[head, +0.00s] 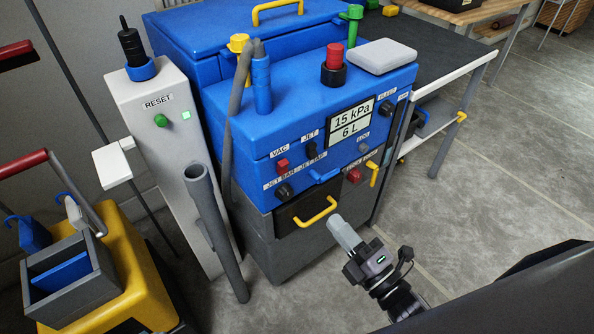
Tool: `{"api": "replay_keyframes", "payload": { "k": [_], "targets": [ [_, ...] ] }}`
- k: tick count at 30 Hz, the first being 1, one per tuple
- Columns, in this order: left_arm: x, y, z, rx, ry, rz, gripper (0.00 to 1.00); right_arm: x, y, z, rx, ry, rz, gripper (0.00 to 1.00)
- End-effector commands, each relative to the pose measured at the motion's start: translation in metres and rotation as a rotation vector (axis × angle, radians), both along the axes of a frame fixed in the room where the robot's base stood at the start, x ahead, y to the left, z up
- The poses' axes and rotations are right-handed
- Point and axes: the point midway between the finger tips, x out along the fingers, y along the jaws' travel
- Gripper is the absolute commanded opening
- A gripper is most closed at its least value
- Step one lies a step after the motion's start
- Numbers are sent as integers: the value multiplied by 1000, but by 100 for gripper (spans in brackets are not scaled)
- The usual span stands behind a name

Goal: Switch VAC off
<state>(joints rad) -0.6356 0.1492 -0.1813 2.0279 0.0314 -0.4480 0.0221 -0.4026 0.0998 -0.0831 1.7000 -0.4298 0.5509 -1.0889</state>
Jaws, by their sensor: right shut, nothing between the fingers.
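The VAC switch (282,164) is a small red rocker under the VAC label, on the left of the blue machine's front panel (345,158). Whether it is pressed in or out is too small to tell. The display (351,119) reads 15 kPa and 6 L. My right gripper (338,223) is shut and empty, in front of the machine, below and to the right of the VAC switch and apart from it in the picture. My left gripper is not in view.
A black JET switch (311,149) sits right of VAC. A grey RESET post (158,120) and a grey pipe (213,225) stand at left. Floor at right is clear.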

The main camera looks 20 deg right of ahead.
Motion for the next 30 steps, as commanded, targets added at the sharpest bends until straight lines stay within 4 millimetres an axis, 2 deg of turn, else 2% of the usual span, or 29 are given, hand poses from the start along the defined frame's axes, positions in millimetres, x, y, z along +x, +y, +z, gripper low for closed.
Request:
{"api": "replay_keyframes", "payload": {
  "k": [7,11,30],
  "targets": [
    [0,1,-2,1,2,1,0,1,0,0,-1,-1,0,0],
    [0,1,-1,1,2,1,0,8,3,2,0,-2,0,0],
    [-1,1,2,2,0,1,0,106,39,25,1,-2,0,0]
  ]
}}
